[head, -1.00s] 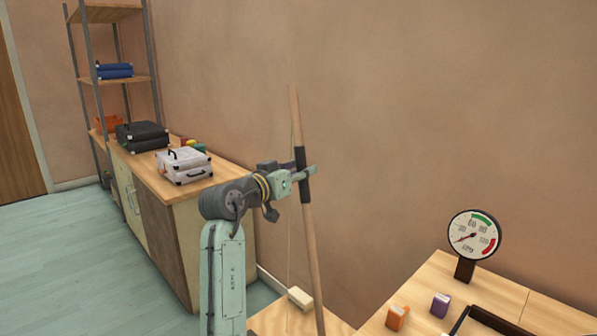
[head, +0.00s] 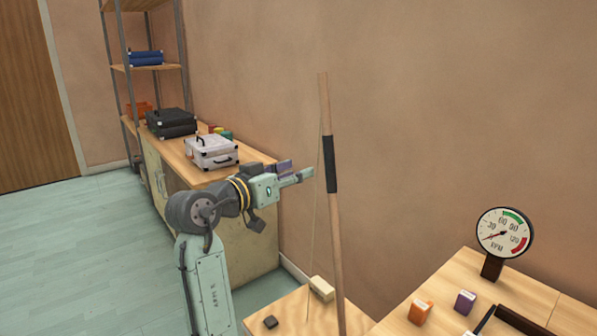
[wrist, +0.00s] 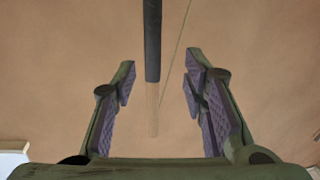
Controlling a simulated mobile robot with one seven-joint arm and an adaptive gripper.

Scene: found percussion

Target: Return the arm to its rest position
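My gripper (head: 296,176) is raised in the middle of the head view, pointing right toward a tall wooden pole with a black grip sleeve (head: 330,165). In the wrist view my gripper (wrist: 160,108) has its two purple-padded fingers wide apart with nothing between the pads. The pole's black sleeve (wrist: 152,40) shows beyond the fingers, against the wall. The pole stands upright, slightly tilted, with a thin string beside it. In the head view the fingertips sit just left of the sleeve, apparently apart from it.
A small wooden table (head: 290,308) holds a cream block (head: 321,289) and a dark block (head: 270,322). At right, a table carries a dial gauge (head: 504,233), an orange box (head: 420,312) and a purple box (head: 465,302). A counter with a white case (head: 211,152) stands behind my arm.

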